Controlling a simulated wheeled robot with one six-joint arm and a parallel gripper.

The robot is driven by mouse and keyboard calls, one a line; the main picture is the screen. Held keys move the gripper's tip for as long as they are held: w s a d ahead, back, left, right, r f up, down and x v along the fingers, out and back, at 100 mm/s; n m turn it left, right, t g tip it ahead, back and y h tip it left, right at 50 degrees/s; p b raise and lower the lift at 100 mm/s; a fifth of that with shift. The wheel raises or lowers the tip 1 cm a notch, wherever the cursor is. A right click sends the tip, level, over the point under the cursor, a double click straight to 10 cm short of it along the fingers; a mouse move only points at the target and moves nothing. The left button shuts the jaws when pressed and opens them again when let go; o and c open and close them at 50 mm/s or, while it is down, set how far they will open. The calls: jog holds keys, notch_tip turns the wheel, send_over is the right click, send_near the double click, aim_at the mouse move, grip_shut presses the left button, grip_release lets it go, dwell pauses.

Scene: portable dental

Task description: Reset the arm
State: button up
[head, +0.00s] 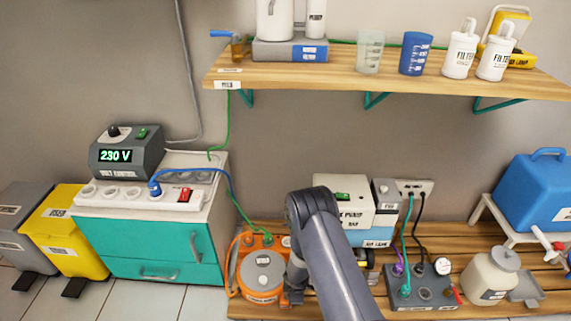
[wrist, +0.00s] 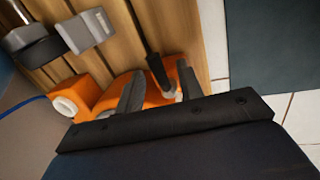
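My arm reaches into the low wooden bench area from the bottom of the head view. My gripper (wrist: 160,88) shows in the wrist view with its two dark fingers spread apart. An orange unit (wrist: 110,90) lies beyond and around the fingertips. A dark rod-like part with a grey end (wrist: 158,72) shows between the fingers; I cannot tell whether they touch it. In the head view the gripper is mostly hidden by my arm, just right of the orange unit (head: 262,272) with its grey round lid.
A pump box (head: 343,203) stands behind my arm. A grey socket block (head: 422,292) with cables and a cream jar (head: 490,275) stand to the right. A teal drawer cabinet (head: 150,240) is at left. A wooden shelf (head: 400,82) runs above.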

jog(key=shift+s+a+f+m+b, duration=0.1)
jog(key=shift+s+f+m+b, duration=0.15)
jog(key=shift+m+b, duration=0.7)
jog(key=shift+s+r+m+b, duration=0.15)
jog(key=shift+r+m+b, duration=0.1)
jog(key=shift+b, duration=0.1)
